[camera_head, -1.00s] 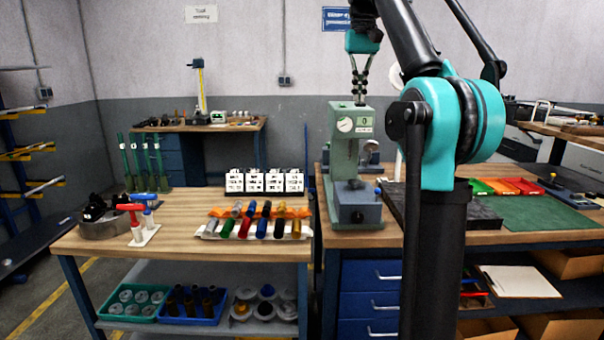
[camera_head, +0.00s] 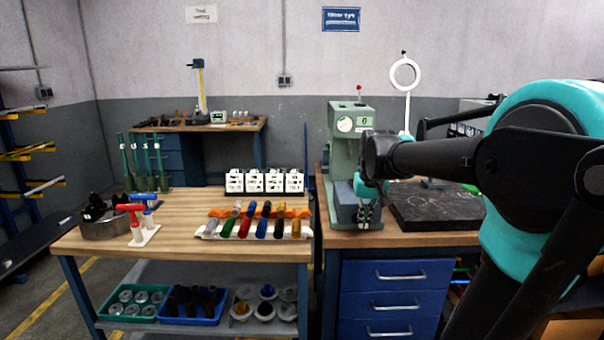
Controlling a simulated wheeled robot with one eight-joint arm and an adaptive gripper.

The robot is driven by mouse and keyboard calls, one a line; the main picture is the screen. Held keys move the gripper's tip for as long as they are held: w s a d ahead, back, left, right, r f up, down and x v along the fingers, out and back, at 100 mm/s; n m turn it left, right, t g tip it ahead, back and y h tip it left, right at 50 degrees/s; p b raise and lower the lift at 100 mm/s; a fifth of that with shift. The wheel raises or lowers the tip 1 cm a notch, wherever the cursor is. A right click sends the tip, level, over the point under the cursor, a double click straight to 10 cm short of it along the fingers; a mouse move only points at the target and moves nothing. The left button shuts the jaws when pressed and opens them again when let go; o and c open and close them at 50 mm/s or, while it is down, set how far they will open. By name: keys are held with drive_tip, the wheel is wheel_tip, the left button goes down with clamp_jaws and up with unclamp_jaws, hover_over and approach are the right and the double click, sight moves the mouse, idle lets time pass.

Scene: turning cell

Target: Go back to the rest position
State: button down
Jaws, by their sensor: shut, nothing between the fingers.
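My gripper (camera_head: 366,218) hangs at the end of my folded arm, pointing down, in front of the base of the green press-like tester (camera_head: 345,150) in the head view. Its fingers are together and empty. My arm fills the right of the view.
The left wooden bench (camera_head: 180,205) carries a rack of coloured cylinders (camera_head: 258,228), white labelled boxes (camera_head: 265,181) and red- and blue-handled tools (camera_head: 143,222). A dark slab (camera_head: 435,207) lies right of the tester. A ring lamp (camera_head: 405,75) stands behind.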

drive_tip(key=s+d+f+t, duration=0.1)
drive_tip(key=s+f, duration=1.7)
drive_tip(key=f, duration=0.1)
drive_tip(key=shift+f, duration=0.4)
